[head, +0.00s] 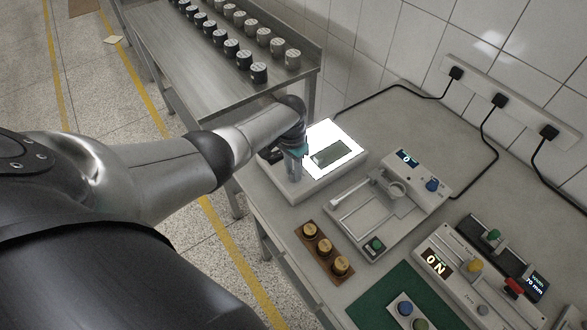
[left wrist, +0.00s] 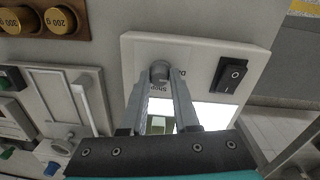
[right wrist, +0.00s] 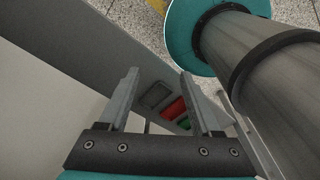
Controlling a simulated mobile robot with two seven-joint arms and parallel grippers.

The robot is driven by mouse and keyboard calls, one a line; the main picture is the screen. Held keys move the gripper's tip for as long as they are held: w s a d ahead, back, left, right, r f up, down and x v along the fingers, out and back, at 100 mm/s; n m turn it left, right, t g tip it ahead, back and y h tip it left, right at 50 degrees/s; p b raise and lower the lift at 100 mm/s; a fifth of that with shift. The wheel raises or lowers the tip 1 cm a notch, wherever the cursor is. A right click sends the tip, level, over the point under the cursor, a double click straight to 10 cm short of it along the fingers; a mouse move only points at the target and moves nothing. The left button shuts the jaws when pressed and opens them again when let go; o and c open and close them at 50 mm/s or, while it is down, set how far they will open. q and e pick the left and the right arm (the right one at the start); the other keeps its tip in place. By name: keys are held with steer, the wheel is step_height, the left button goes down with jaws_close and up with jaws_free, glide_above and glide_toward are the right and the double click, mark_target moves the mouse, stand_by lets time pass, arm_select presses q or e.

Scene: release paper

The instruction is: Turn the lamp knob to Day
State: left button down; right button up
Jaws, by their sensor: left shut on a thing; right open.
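The lamp is a white light box (head: 318,185) with a glowing panel (head: 345,139) and a grey-green rectangle on it. Its round grey knob (left wrist: 159,72) is in the left wrist view, on the white face beside a black rocker switch (left wrist: 234,73). My left gripper (head: 293,172) points down at the box; in the left wrist view its fingertips (left wrist: 161,76) are closed around the knob's sides. Dark lettering beside the knob is partly hidden by the fingers, so the setting cannot be read. My right gripper (right wrist: 160,78) is open and empty, seen only in the right wrist view.
A weighing device (head: 395,195) stands right of the lamp, with a brown block of brass weights (head: 325,247) in front. A green mat (head: 385,305) and other devices lie nearer. A metal bench (head: 200,60) with several jars is behind. Cables run along the wall.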

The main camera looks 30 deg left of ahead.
arm_select(q)
steer(key=c, duration=0.7)
jaws_free()
steer(key=shift+o, duration=0.2)
steer(key=shift+r, duration=0.15)
steer(key=shift+r, duration=0.3)
step_height(320, 180, up, 14)
steer(key=p, duration=0.3)
steer(key=shift+a+r, duration=0.2)
steer(key=shift+a, duration=0.15)
